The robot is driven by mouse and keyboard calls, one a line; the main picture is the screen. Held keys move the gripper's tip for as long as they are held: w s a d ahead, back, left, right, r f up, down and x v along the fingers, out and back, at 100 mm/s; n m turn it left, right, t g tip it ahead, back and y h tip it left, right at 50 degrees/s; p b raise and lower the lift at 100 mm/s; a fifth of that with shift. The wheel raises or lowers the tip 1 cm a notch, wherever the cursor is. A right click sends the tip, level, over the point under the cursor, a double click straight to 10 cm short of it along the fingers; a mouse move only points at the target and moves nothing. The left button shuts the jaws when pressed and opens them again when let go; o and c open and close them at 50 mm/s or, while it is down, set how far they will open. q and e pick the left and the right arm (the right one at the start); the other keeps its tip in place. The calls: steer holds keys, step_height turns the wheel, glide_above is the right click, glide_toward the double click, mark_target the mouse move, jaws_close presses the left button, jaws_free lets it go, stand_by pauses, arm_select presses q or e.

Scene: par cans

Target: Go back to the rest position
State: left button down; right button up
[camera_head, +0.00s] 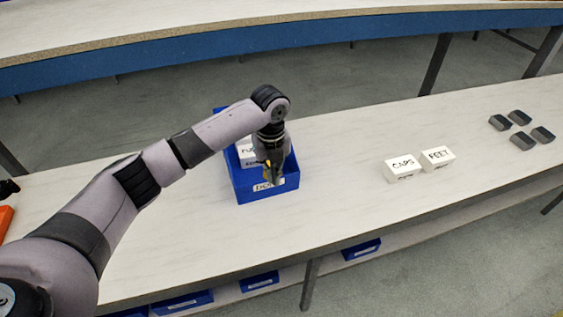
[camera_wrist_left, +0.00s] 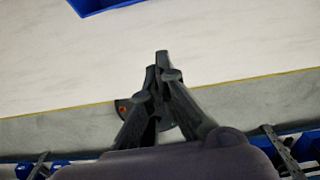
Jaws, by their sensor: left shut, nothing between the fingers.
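My left arm reaches in from the left over the pale bench. My left gripper (camera_head: 271,174) points down in front of the blue bin (camera_head: 265,193), covering part of it in the head view. It is shut with nothing between its fingers. In the left wrist view the closed fingers (camera_wrist_left: 160,75) point toward the bench top, and a blue bin edge (camera_wrist_left: 100,5) shows at the top. A white labelled box (camera_head: 246,153) is inside the bin, partly hidden by the gripper. My right gripper is not in view.
Two white boxes, marked CAPS (camera_head: 402,168) and FEET (camera_head: 437,158), stand on the bench (camera_head: 330,200) to the right. Several small dark grey containers (camera_head: 520,117) sit farther right. An orange item (camera_head: 5,220) shows at the left edge. Blue bins (camera_head: 260,281) are on the shelf below.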

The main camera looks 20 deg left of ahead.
arm_select(q)
steer(key=s+d+f+n+t+h, duration=0.1)
steer(key=s+d+f+n+h, duration=0.1)
steer(key=s+d+f+n, duration=0.5)
steer(key=s+d+f+n+t+h, duration=0.1)
steer(key=s+d+f+n, duration=0.25)
steer(key=s, duration=0.65)
steer(key=s+a+r+n+t+y, duration=0.2)
steer(key=s+a+n+y, duration=0.1)
steer(key=s+a+n, duration=1.2)
steer(key=d+f+n+g, duration=0.1)
steer(key=d+f+g, duration=0.15)
steer(key=f, duration=2.15)
steer(key=s+a+f, duration=0.2)
steer(key=s+f, duration=1.5)
steer(key=shift+s+a+f, duration=0.15)
steer(key=shift+a+f, duration=0.1)
steer(key=shift+f, duration=0.1)
